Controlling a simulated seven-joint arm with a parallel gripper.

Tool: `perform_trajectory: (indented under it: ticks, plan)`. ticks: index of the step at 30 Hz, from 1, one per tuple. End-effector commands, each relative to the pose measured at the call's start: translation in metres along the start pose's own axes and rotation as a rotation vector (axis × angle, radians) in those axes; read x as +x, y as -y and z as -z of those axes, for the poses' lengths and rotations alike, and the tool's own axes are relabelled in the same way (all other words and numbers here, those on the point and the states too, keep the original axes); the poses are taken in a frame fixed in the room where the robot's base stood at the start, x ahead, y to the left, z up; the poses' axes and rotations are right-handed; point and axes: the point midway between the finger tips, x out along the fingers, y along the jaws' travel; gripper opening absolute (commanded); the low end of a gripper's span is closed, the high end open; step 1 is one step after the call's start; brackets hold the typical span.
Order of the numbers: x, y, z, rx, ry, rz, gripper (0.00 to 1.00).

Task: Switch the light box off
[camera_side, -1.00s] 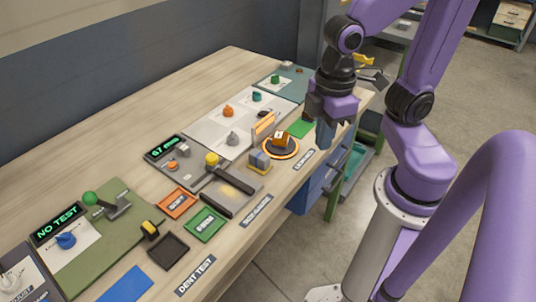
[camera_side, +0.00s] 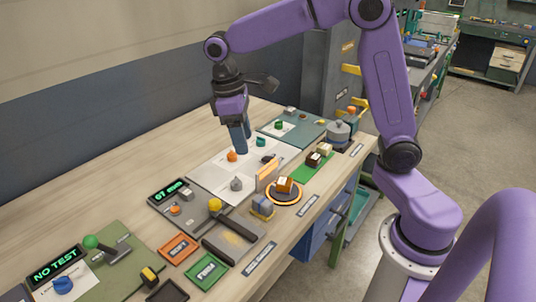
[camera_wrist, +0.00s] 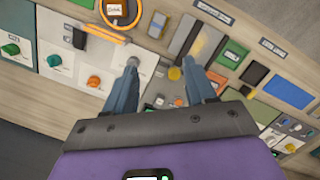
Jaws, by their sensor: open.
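A white panel (camera_side: 208,171) lies on the bench with an orange knob (camera_side: 232,156), a teal knob (camera_side: 262,142), a grey knob (camera_side: 237,184) and a small black switch (camera_side: 268,157). An upright plate with a glowing orange edge (camera_side: 266,176) stands at its front; it shows as a lit bar in the wrist view (camera_wrist: 105,33). Which of these is the light box is not labelled legibly. My gripper (camera_side: 243,143) is open and empty above the panel, pointing down. In the wrist view its fingers (camera_wrist: 161,64) are apart, with the black switch (camera_wrist: 75,37) left of them.
A round stand with a glowing ring (camera_side: 285,191) holds a small block. The bench behind the panel is clear.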

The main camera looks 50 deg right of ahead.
Motion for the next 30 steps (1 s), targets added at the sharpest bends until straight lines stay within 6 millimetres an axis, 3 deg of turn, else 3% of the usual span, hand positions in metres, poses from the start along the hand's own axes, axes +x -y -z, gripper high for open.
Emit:
perform_trajectory:
  ticks: [3, 9, 14, 18, 24, 30]
  plan:
    - [0.0, -0.043, 0.026, 0.098, 0.04, 0.02, 0.55]
    - [0.006, -0.119, 0.048, 0.255, 0.104, 0.061, 0.55]
    - [0.019, -0.182, 0.049, 0.38, 0.153, 0.102, 0.55]
    - [0.034, -0.227, 0.039, 0.473, 0.189, 0.14, 0.55]
    - [0.046, -0.261, 0.024, 0.551, 0.215, 0.174, 0.55]
    - [0.052, -0.266, 0.02, 0.565, 0.221, 0.182, 0.55]
